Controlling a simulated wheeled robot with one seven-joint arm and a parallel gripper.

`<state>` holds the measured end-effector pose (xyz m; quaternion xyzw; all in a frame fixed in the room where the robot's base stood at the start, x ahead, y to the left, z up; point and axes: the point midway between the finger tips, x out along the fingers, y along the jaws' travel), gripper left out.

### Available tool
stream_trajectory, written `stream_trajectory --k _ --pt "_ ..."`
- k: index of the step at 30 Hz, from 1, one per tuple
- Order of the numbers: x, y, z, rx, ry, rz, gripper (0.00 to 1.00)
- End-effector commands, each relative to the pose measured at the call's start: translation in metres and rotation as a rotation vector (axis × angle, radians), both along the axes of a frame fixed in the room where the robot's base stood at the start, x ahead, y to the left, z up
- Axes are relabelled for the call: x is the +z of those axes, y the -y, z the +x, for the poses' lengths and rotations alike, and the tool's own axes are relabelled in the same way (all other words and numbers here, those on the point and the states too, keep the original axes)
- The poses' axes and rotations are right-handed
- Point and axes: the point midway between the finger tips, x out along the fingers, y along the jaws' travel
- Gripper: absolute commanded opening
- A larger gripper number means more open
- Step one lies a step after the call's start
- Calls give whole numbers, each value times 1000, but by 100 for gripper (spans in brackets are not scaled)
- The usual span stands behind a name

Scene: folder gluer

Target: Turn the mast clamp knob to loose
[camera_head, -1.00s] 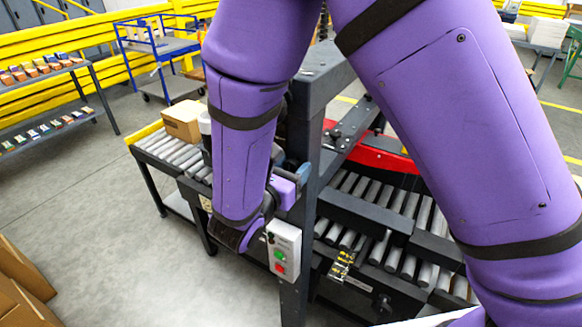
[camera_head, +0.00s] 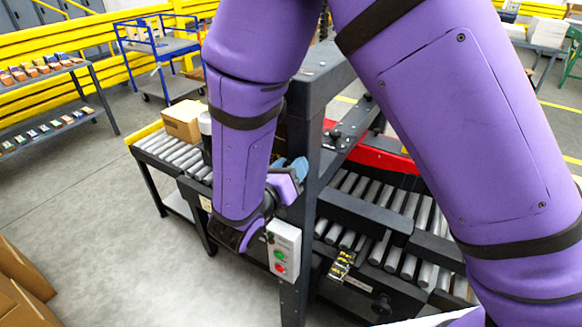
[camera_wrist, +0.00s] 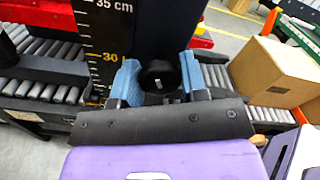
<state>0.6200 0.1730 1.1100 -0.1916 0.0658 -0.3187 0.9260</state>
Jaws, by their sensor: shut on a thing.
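The mast clamp knob (camera_wrist: 158,76) is black and round with a small white mark on its face, seen in the wrist view in front of the dark mast. My gripper (camera_wrist: 158,84) has two blue fingers, one on each side of the knob, and is shut on it. A yellow-marked scale (camera_wrist: 106,40) with 30 and 35 cm marks runs up the mast (camera_wrist: 160,25) just left of the knob. In the head view my gripper (camera_head: 292,170) shows in part at the mast (camera_head: 301,230), and my arm hides the knob there.
A control box (camera_head: 283,250) with green and red buttons hangs on the mast below my wrist. Roller conveyors (camera_head: 172,150) stand either side. A cardboard box (camera_head: 184,121) sits on the left one, close to my gripper in the wrist view (camera_wrist: 275,72).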

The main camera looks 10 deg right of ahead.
Motion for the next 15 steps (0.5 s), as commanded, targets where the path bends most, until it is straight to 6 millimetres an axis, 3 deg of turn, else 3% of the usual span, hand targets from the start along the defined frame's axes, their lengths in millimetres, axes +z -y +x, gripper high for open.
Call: stream_trajectory --k 15 --pt "-1 0 0 1 -302 -384 17"
